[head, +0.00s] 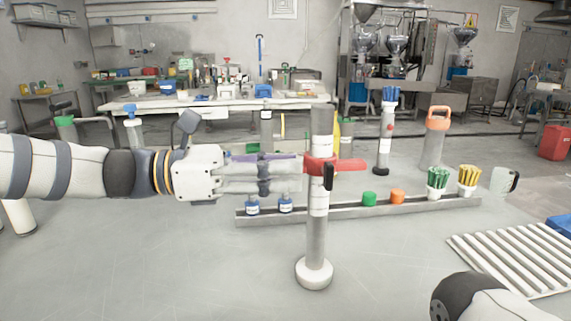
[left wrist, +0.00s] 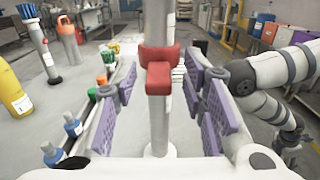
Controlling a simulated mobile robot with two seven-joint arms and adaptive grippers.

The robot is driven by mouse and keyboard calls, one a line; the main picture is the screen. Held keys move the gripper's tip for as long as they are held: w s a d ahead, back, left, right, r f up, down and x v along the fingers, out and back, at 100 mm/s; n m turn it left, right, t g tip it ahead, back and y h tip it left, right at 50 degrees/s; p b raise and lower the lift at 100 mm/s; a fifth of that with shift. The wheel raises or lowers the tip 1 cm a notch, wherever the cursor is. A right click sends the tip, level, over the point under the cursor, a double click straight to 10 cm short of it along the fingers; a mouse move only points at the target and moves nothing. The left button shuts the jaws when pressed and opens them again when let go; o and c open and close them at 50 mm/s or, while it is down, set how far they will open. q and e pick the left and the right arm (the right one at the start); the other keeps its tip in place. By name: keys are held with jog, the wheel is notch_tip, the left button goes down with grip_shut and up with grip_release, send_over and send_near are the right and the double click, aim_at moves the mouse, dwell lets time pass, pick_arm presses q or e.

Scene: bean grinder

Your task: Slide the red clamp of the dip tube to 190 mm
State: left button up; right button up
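The dip tube (head: 319,205) is a grey upright tube with white label bands on a round white base (head: 314,274). In the left wrist view the purple-padded fingers (left wrist: 160,82) are apart, one on each side of the red clamp (left wrist: 158,72) and tube, with visible gaps. Scale marks are unreadable. My right gripper does not show; only arm links do.
A low grey rail (head: 405,208) behind the tube carries blue-capped bottles (head: 252,206), green and orange caps, and brush-like bundles. An orange-topped cylinder (head: 436,140) stands behind it. A slatted white rack (head: 515,258) lies right. The surface left of the tube base is clear.

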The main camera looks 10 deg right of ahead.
pick_arm(q)
jog(key=shift+d, duration=0.45)
grip_shut()
jog(key=shift+f, duration=0.15)
